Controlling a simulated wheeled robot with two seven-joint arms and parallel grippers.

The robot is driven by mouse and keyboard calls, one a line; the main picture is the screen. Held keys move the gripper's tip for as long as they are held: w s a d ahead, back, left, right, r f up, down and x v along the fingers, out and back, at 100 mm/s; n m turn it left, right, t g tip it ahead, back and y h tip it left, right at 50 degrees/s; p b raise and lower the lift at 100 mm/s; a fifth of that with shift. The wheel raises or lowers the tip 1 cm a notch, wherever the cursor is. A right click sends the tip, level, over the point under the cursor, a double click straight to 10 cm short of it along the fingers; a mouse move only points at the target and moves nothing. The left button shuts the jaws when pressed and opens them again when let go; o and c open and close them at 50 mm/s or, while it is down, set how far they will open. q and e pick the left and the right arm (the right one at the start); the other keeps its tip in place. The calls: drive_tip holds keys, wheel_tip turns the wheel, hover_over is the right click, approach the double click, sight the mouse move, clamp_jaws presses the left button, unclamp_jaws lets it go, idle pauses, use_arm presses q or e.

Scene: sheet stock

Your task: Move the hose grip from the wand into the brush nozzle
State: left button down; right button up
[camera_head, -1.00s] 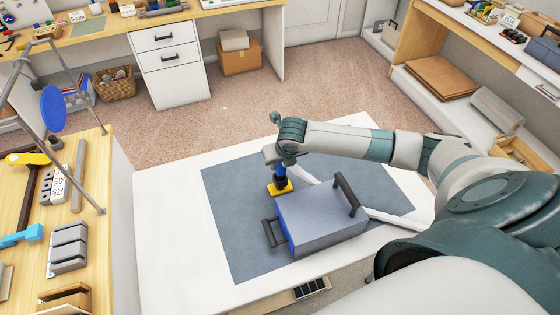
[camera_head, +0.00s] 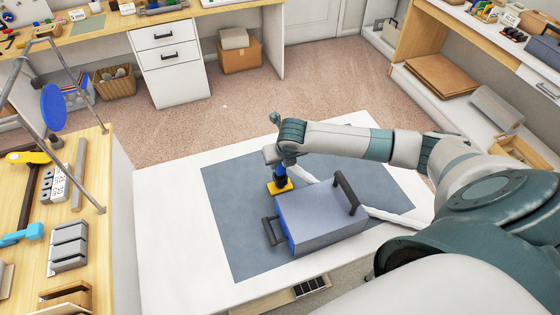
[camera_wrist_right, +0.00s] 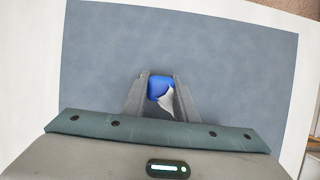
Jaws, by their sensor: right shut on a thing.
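My right gripper (camera_head: 279,160) is shut on the blue hose grip (camera_head: 280,170) and points down over the mat. The wrist view shows the blue grip (camera_wrist_right: 160,87) between the two fingers, with a white piece beside it. Directly below the grip, a yellow piece with a black collar, which looks like the brush nozzle (camera_head: 279,188), stands on the mat. The grip lines up with the black collar; I cannot tell whether it is inside it or only touching. I cannot make out the wand. My left gripper is not in view.
A grey and blue box-shaped unit (camera_head: 318,222) with black handles stands close to the nozzle on the grey mat (camera_head: 228,205). A white hose-like strip (camera_head: 395,218) runs to its right. The mat's left part is clear. A wooden bench (camera_head: 100,165) is at left.

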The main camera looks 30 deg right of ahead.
drive_tip(key=shift+f, duration=0.9)
idle(2.8)
drive_tip(key=o, duration=1.6)
drive_tip(key=shift+r, duration=0.15)
drive_tip(key=shift+v, duration=3.35)
drive_tip(key=shift+s, duration=0.15)
